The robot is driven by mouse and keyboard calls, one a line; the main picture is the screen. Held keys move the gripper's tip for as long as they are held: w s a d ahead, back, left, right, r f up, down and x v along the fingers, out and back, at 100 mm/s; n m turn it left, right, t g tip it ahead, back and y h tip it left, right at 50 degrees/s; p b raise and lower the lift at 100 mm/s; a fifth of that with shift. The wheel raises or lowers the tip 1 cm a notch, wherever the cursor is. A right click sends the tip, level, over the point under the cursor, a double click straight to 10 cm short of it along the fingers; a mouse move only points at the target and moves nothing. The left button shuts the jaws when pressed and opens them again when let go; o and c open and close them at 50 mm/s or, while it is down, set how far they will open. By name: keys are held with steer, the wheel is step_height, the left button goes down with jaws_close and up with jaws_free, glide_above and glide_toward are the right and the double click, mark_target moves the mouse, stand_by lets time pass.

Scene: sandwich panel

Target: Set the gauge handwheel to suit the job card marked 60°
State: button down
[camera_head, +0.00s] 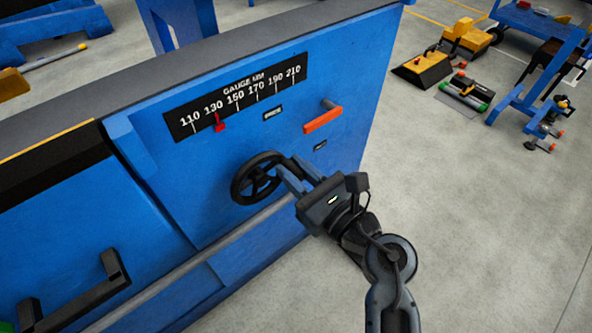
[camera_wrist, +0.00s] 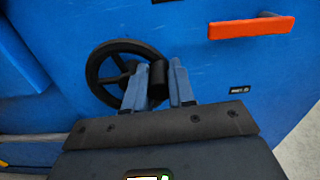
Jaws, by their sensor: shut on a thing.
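The black spoked handwheel (camera_head: 240,187) is on the blue panel front, below the gauge scale (camera_head: 187,124). The scale reads "GAUGE MM" with marks from 110 to 210. Its red pointer (camera_head: 220,126) stands at about 130. My gripper (camera_head: 283,170) is at the wheel's right rim. In the wrist view, the handwheel (camera_wrist: 92,72) shows behind the fingers, and my gripper (camera_wrist: 160,78) is shut on its dark crank handle (camera_wrist: 157,88), one finger on each side. I cannot make out a card marked 60°.
An orange lever (camera_head: 322,120) sticks out to the right of the wheel. A grey rail (camera_head: 170,280) runs below the wheel, and a black handle (camera_head: 75,298) is at lower left. The floor to the right of the machine is clear near my arm.

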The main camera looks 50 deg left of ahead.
steer(key=c, duration=0.9)
jaws_free()
steer(key=shift+c, duration=0.2)
steer(key=d+p, duration=0.1)
steer(key=d, duration=0.6)
steer(key=shift+s+d+p, duration=0.35)
steer(key=shift+d, duration=0.05)
